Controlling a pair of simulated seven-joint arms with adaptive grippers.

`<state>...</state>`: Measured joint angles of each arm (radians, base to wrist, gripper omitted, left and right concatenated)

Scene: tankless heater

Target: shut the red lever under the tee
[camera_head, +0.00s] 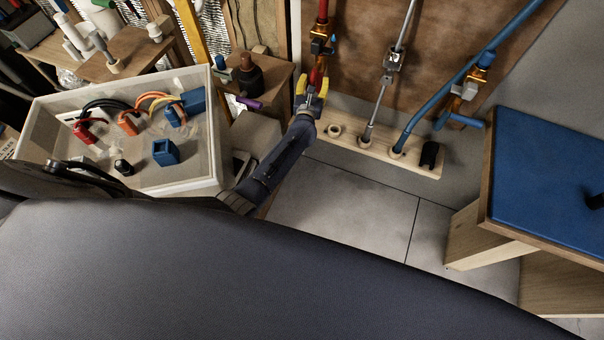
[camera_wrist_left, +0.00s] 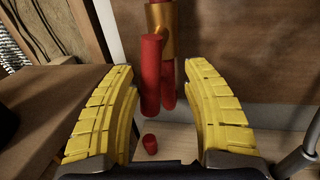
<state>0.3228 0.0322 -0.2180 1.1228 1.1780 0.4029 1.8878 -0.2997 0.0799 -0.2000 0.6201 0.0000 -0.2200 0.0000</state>
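A red pipe (camera_head: 321,32) runs down the brown board, with a brass tee (camera_head: 317,47) on it. In the left wrist view the brass fitting (camera_wrist_left: 160,32) is at the top. A thick red lever (camera_wrist_left: 151,76) hangs beneath it, pointing down, in front of a thinner red pipe (camera_wrist_left: 169,85). My left gripper (camera_head: 312,88) is at the lower part of the red line. Its two yellow fingers (camera_wrist_left: 160,75) are apart, one on each side of the lever, with visible gaps. In the head view the gripper partly hides the lever. My right gripper is not in view.
A wooden rail (camera_head: 375,151) with holes runs below the pipes. A grey pipe (camera_head: 385,85) and a blue pipe (camera_head: 440,92) stand to the right. A box of wires (camera_head: 205,170) and a small wooden table (camera_head: 272,82) are left. A blue-topped bench (camera_head: 545,180) is right.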

